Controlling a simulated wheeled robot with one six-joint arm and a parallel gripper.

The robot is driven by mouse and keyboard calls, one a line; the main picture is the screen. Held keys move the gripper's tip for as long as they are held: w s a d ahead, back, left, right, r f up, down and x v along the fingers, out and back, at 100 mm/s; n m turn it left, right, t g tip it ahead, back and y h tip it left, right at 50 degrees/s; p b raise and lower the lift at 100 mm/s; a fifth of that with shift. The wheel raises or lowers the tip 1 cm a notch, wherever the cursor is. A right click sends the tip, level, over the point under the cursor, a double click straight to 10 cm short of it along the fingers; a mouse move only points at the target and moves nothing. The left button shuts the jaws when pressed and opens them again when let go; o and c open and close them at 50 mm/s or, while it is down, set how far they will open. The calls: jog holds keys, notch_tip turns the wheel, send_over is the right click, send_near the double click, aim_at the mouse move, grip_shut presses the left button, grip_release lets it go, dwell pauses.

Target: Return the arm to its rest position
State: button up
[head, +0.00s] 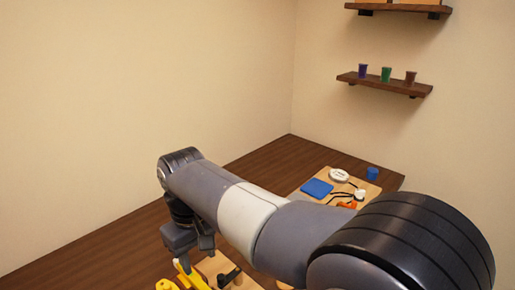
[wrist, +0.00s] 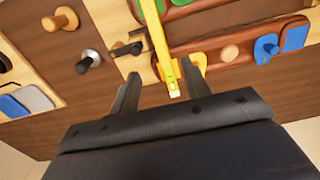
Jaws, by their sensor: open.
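My gripper (head: 195,252) hangs at the end of my arm at the lower left of the head view, pointing down over light wooden boards on the dark brown table. In the wrist view my gripper (wrist: 164,72) shows two dark fingers spread apart. A long yellow piece (wrist: 162,50) shows between them, its near end close to the right finger; I cannot tell whether they touch. The yellow piece also shows in the head view (head: 188,274), below the gripper. My arm hides much of the table in the head view.
A board with a blue block (head: 317,187) and a white round item (head: 339,175) lies right of my arm. A blue cup (head: 372,173) stands at its far corner. A wall shelf (head: 385,84) holds cups. The table (head: 275,155) is bare along the left wall.

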aim_at(205, 289)
notch_tip(205, 289, down, 11)
jog(key=shift+r, duration=0.3)
dwell(0.4)
